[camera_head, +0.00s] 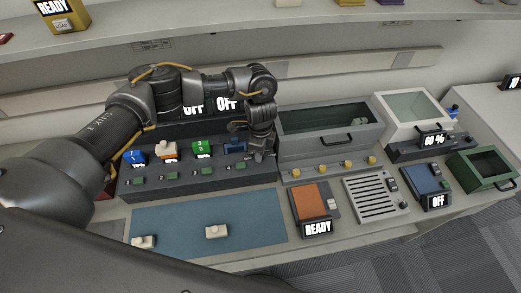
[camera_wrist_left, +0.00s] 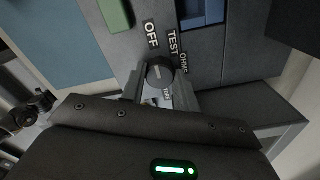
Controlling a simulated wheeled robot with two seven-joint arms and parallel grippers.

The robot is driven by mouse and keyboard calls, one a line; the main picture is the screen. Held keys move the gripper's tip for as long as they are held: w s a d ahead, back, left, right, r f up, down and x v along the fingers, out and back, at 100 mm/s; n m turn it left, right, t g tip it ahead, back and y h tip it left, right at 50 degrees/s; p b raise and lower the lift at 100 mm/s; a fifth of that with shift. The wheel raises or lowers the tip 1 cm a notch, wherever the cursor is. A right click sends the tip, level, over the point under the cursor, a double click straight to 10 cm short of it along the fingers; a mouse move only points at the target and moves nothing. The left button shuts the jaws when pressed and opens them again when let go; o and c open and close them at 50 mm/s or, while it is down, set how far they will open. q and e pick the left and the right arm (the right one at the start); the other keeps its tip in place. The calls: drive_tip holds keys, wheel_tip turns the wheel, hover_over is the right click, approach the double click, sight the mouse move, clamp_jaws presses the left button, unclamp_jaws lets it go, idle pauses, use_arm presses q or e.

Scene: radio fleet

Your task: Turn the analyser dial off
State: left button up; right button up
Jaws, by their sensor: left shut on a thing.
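The analyser dial (camera_wrist_left: 160,73) is a dark round knob in the left wrist view. OFF, TEST and OHMS labels (camera_wrist_left: 174,42) are printed beside it, and another small label is partly hidden by the jaws. I cannot tell for sure which label its pale mark points to. My left gripper (camera_wrist_left: 162,88) is shut on the dial, one finger on each side. In the head view my left gripper (camera_head: 262,152) is at the right end of the dark grey bench unit (camera_head: 190,183) and hides the dial. My right gripper is not in view.
Several coloured radios, including a green one (camera_head: 201,146), stand in the unit left of my gripper. A grey bin (camera_head: 325,150) is close on its right. A blue mat (camera_head: 165,222) with two small pale blocks lies in front. A shelf (camera_head: 190,30) runs above.

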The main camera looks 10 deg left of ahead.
use_arm(q)
drive_tip(key=o, duration=1)
drive_tip(key=shift+c, duration=0.2)
wheel_tip(320, 180, up, 11)
drive_tip(key=b, duration=0.1)
drive_tip(key=shift+b, duration=0.3)
drive_tip(key=shift+f, duration=0.1)
